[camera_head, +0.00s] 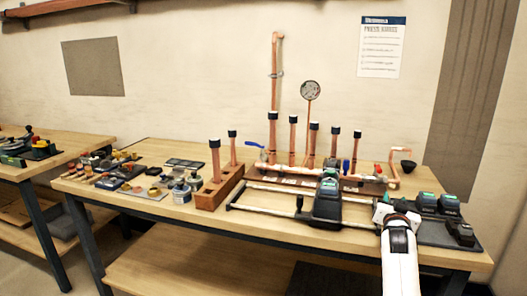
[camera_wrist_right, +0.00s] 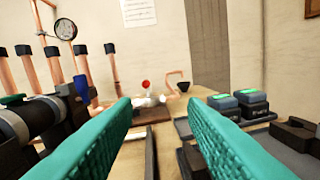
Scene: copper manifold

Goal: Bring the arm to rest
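My right arm reaches in from the bottom right in the head view, with its right gripper (camera_head: 396,207) over the front right of the workbench. In the right wrist view the two green ribbed fingers of the right gripper (camera_wrist_right: 166,135) stand wide apart with nothing between them. Beyond the fingers are the bench top and part of the copper manifold (camera_head: 292,165). My left gripper is not in the head view.
A dark tool (camera_head: 327,203) lies on a metal frame left of my right gripper. A charger tray (camera_head: 435,235) with battery-like blocks (camera_head: 449,205) stands close on its right. A wooden block (camera_head: 213,195) holds copper pipes. A pressure gauge (camera_head: 310,91) rises behind.

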